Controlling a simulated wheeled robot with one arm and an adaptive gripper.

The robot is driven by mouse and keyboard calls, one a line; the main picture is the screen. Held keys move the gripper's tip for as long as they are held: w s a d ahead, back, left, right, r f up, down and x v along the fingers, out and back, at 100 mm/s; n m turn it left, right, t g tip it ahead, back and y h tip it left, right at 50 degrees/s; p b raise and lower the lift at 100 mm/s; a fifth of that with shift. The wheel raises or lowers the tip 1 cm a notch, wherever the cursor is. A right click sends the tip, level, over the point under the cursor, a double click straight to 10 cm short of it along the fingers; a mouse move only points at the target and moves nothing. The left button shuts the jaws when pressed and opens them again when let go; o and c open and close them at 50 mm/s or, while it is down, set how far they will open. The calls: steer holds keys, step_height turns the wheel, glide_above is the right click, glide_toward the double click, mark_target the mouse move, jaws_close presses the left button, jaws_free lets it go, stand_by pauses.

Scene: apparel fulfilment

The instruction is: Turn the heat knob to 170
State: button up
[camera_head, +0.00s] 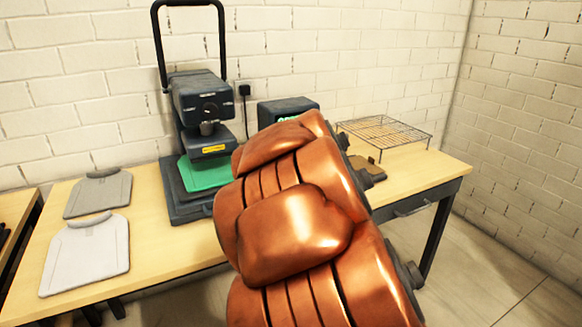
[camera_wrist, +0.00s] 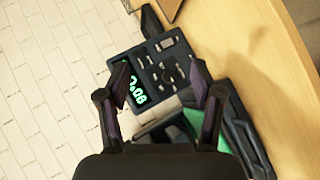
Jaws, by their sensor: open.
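The control box (camera_head: 275,113) stands on the table behind my arm in the head view, mostly hidden, with part of its green display showing. In the wrist view its dark panel (camera_wrist: 157,60) faces the camera. In the head view the gripper is hidden.
The heat press (camera_head: 203,100) with a raised black handle and green pad (camera_head: 205,174) stands left of the control box. Two folded garments (camera_head: 88,255) lie at left. A wire rack (camera_head: 385,132) and brown item (camera_head: 367,170) are at right. A brick wall stands behind.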

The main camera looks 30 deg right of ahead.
steer(key=w+d+f+n+t+y+b, duration=0.1)
steer(key=w+f+n+t+b, duration=0.3)
steer(key=w+n, duration=0.4)
steer(key=w+d+f+n+t+y+b, duration=0.2)
steer(key=w+n, duration=0.6)
steer(key=w, duration=0.9)
steer(key=shift+f+t+y+b, duration=1.15)
steer(key=shift+f+t+y, duration=0.2)
steer(key=shift+f, duration=0.2)
steer(key=shift+d, duration=0.1)
steer(key=c, duration=1.1)
steer(key=shift+c, duration=0.2)
